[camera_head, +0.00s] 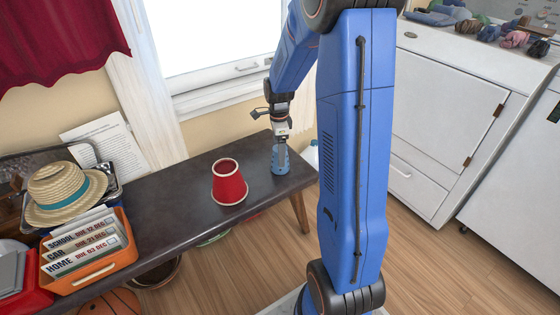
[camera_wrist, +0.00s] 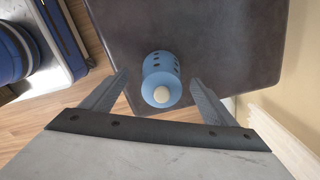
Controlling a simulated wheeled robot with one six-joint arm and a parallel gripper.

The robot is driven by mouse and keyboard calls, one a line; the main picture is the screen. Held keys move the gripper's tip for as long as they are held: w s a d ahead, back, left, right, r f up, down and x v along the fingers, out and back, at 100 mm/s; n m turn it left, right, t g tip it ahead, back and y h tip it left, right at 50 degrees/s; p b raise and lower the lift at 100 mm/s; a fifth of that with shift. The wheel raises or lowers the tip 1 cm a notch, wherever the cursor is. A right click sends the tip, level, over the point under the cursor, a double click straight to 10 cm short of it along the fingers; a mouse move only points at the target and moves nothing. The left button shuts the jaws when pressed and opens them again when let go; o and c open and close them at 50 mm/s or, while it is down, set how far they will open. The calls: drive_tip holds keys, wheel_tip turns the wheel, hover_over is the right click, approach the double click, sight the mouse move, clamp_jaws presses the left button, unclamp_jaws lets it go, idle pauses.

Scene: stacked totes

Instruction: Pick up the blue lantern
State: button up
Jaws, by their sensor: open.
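The blue lantern (camera_head: 279,160) stands upright near the right end of the dark bench, a light blue cylinder with small round holes. In the wrist view the lantern (camera_wrist: 160,80) shows from above with a pale round knob on top, lying between and just beyond the two fingers. My gripper (camera_head: 281,139) points down directly over the lantern in the head view, close to its top. In the wrist view my gripper (camera_wrist: 157,88) is open with nothing held. Whether the fingers reach down beside the lantern is too small to tell in the head view.
The dark bench (camera_head: 170,213) carries a red lampshade-like cup (camera_head: 228,184) left of the lantern. A straw hat (camera_head: 62,190) and an orange file box (camera_head: 95,267) sit at the left end. A white cabinet (camera_head: 440,110) stands at right. The bench's right edge is close to the lantern.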

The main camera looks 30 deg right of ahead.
drive_tip(key=f, duration=0.5)
drive_tip(key=shift+w+d, duration=0.1)
drive_tip(key=shift+d, duration=0.15)
drive_tip(key=c, duration=1.3)
